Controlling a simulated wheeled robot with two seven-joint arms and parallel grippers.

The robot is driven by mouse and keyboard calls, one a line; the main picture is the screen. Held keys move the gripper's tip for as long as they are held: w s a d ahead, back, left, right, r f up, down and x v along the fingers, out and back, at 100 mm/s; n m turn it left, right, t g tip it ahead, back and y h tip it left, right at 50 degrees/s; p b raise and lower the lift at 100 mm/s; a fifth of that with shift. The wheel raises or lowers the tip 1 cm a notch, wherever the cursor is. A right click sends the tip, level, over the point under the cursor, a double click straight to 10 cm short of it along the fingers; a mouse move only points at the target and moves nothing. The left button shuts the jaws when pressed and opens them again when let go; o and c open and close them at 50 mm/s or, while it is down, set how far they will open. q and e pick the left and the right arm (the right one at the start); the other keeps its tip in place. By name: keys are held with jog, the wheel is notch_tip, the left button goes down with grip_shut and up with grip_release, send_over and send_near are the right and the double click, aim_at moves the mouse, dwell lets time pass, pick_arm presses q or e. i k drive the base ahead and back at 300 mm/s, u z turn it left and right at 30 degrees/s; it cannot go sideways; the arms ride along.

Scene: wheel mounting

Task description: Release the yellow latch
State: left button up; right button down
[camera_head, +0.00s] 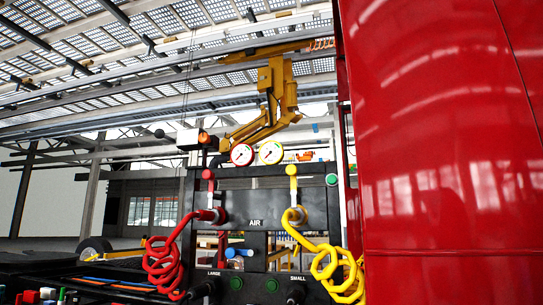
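A black panel marked AIR (255,205) stands upright in the middle. On its right half is a small yellow-topped lever (291,171), standing upright above the fitting of a coiled yellow hose (324,260). I cannot tell for sure whether this lever is the yellow latch. A matching red-topped lever (208,175) stands on the left half, above the fitting of a coiled red hose (160,262). Neither of my grippers shows in this view.
A large glossy red surface (445,150) fills the right side, close to the camera. Two round gauges, one red-rimmed (242,154) and one yellow-rimmed (271,152), sit above the panel. A yellow jointed arm (275,105) hangs behind. A wheel (95,248) shows at lower left.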

aim_at(291, 171)
jog(key=k, duration=0.65)
jog(key=u, duration=0.4)
jog(key=i, duration=1.05)
jog(key=u, duration=0.35)
